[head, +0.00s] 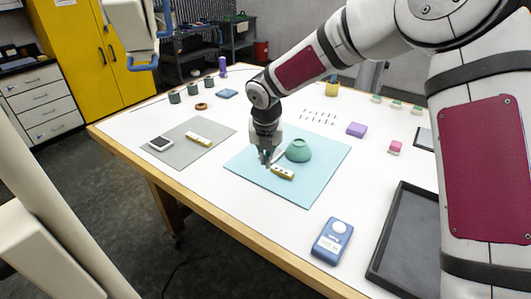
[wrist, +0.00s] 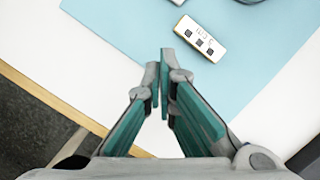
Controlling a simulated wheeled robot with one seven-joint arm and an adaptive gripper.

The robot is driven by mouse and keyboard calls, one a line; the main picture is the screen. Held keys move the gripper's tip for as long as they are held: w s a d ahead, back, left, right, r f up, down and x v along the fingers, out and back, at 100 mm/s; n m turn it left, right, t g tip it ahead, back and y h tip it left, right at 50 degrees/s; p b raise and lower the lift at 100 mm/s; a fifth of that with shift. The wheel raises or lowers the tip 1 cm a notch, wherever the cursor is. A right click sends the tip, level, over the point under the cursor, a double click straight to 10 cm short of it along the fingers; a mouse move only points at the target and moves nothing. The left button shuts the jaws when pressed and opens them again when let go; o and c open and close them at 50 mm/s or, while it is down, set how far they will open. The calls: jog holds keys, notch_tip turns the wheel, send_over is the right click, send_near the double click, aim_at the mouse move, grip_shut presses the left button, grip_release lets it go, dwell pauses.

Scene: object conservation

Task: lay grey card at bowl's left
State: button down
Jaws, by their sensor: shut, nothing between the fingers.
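The bowl (head: 299,150) is green and rests upside down on the pale blue mat (head: 318,182). A small flat card, white and dark grey (head: 160,143), lies on the grey mat at the left; I take it for the grey card but cannot be sure. A pale sliver (head: 277,156) shows between my gripper and the bowl, too small to name. My gripper (head: 267,162) is shut and empty, left of the bowl and over the blue mat. In the wrist view its fingertips (wrist: 164,72) are together.
A scale bar (head: 283,173) lies in front of the bowl; it also shows in the wrist view (wrist: 200,38). Another bar (head: 199,139) lies on the grey mat (head: 190,155). A blue meter (head: 332,240) and a dark tray (head: 405,245) are nearer. The white table between the mats is clear.

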aim_at(265, 170)
jog(key=p+x, duration=0.1)
jog(key=x, duration=0.5)
jog(key=shift+f, duration=0.4)
jog(key=w, duration=0.2)
jog(key=shift+w+r, duration=0.15)
jog(key=shift+w, duration=0.85)
